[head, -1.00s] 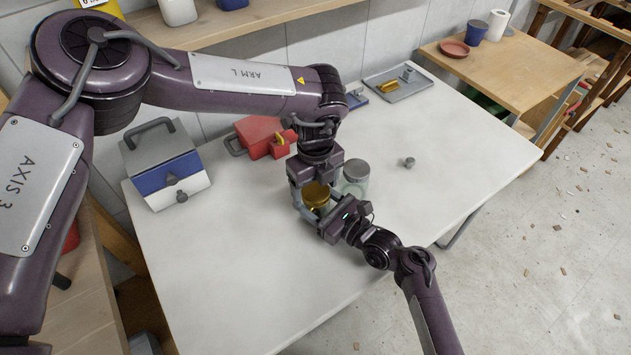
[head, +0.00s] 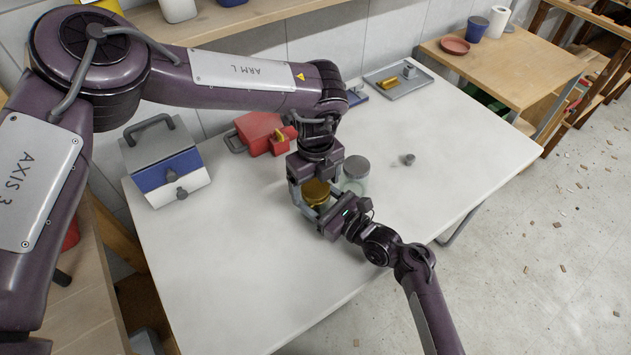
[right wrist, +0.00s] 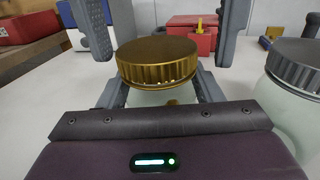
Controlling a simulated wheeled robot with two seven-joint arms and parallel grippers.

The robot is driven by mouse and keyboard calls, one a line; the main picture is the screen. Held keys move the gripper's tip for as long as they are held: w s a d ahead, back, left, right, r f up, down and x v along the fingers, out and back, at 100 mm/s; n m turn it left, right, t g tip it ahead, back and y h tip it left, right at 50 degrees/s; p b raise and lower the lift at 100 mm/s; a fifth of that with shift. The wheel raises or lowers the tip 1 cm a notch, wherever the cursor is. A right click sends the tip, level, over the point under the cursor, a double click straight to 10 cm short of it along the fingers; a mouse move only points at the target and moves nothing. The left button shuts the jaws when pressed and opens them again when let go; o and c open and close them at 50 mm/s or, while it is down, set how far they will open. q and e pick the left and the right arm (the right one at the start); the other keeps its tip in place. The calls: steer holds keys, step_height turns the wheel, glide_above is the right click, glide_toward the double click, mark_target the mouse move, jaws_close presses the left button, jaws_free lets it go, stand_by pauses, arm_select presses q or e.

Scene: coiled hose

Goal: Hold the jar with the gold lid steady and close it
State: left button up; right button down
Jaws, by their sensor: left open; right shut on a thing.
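The jar with the gold lid (head: 316,192) stands on the white table. In the right wrist view the gold ribbed lid (right wrist: 157,62) sits on top of the pale glass jar (right wrist: 150,97), looking about level. How far it is turned on I cannot tell. My right gripper (head: 322,213) is shut on the jar's body below the lid, coming from the front right. My left gripper (head: 311,197) points down from above, open. Its two fingers show on either side of the lid in the right wrist view (right wrist: 164,56), with a gap visible at each side.
A second jar with a grey lid (head: 355,168) stands close to the right. A small grey knob-like piece (head: 408,160) lies beyond it. A red case (head: 262,133), a blue-and-white toolbox (head: 165,165) and a grey tray (head: 403,84) are further back. The table's front is clear.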

mark_target(327, 206)
arm_select(q)
steer(key=shift+r, duration=0.1)
step_height(327, 206, up, 12)
stand_by(0.5)
arm_select(e)
steer(key=shift+c, duration=1.6)
jaws_free()
steer(key=shift+v, duration=3.95)
